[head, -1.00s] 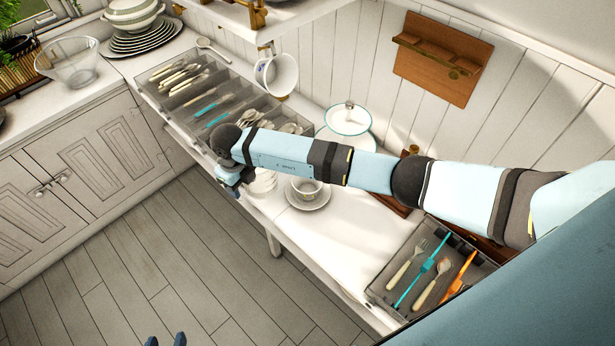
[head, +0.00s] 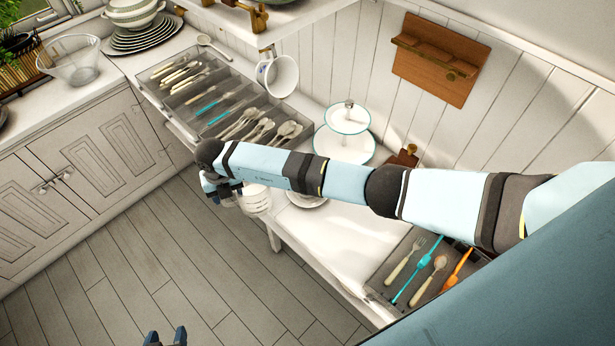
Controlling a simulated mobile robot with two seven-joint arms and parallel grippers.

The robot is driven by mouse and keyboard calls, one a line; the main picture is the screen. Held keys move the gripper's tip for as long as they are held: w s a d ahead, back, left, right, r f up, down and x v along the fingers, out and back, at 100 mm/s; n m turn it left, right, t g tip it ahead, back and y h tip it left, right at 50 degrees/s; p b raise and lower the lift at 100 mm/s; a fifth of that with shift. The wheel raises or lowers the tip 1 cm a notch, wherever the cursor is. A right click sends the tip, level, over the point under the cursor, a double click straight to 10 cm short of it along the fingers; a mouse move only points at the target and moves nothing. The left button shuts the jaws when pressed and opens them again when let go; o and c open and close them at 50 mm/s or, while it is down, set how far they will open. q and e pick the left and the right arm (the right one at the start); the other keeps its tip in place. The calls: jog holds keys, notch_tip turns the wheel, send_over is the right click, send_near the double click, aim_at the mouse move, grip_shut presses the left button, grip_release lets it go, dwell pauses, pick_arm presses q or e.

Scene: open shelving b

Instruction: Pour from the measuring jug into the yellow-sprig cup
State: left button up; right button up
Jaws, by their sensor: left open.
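My right arm reaches in from the right across the counter. Its gripper (head: 226,190) hangs over the counter's front edge, beside a white stacked or ribbed piece (head: 257,199); its jaw opening is unclear. My left gripper (head: 166,338) shows only its two dark fingertips at the bottom edge, apart and empty, over the floor. A saucer (head: 306,202) lies under my right arm, which hides whatever stands on it. A white mug (head: 281,76) with a blue mark hangs below the shelf. I cannot make out a yellow sprig or a measuring jug.
A cutlery tray (head: 215,97) lies at the back left; another (head: 385,284) is at the right. A two-tier stand (head: 346,135) is against the wall. A glass bowl (head: 68,62) and stacked plates (head: 140,37) are at the far left. The floor (head: 150,260) is clear.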

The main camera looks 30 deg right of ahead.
jog(key=shift+d+r+y+p, duration=0.4)
jog(key=shift+r+y+p, duration=0.1)
jog(key=shift+r, duration=0.15)
jog(key=shift+s+d+r+y+p, duration=0.1)
jog(key=shift+d+r+y+p, duration=0.2)
jog(key=shift+d+r+y, duration=0.1)
jog(key=d+r+t+y, duration=0.1)
jog(key=d+r+y, duration=0.2)
jog(key=d+y, duration=0.4)
jog(key=shift+s+r, duration=0.3)
jog(key=shift+d+r+y+b, duration=0.3)
jog(key=shift+r+y+b, duration=0.05)
jog(key=shift+r+y, duration=0.15)
jog(key=shift+d+r, duration=0.1)
jog(key=shift+d, duration=0.1)
